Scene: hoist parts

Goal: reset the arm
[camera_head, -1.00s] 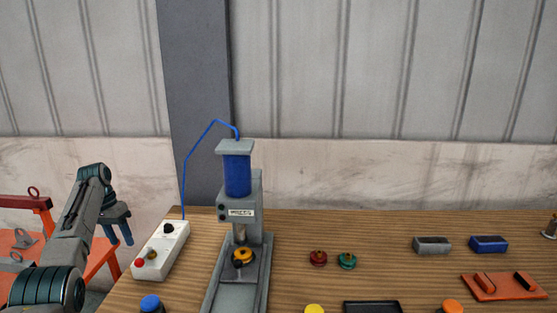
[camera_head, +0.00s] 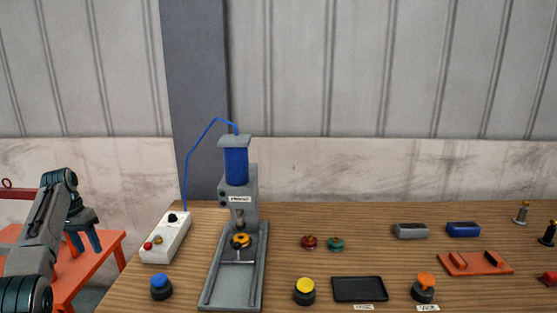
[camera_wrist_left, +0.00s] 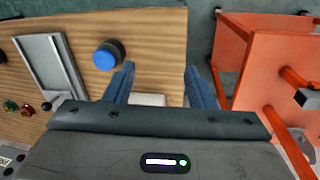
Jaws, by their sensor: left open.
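My left gripper (camera_head: 85,241) is open and empty at the left of the head view, beyond the table's left edge and above an orange stand. In the left wrist view its two blue fingers (camera_wrist_left: 160,88) are spread apart with nothing between them. Part of the white control box (camera_wrist_left: 147,100) shows behind the gripper body there. My right gripper is not in view.
A press (camera_head: 236,170) with a blue cylinder stands right of the control box. A blue button (camera_head: 161,286) sits at the table's front left. The orange stand (camera_head: 110,250) is left of the table. A black tray (camera_head: 360,290) and an orange fixture (camera_head: 475,263) lie to the right.

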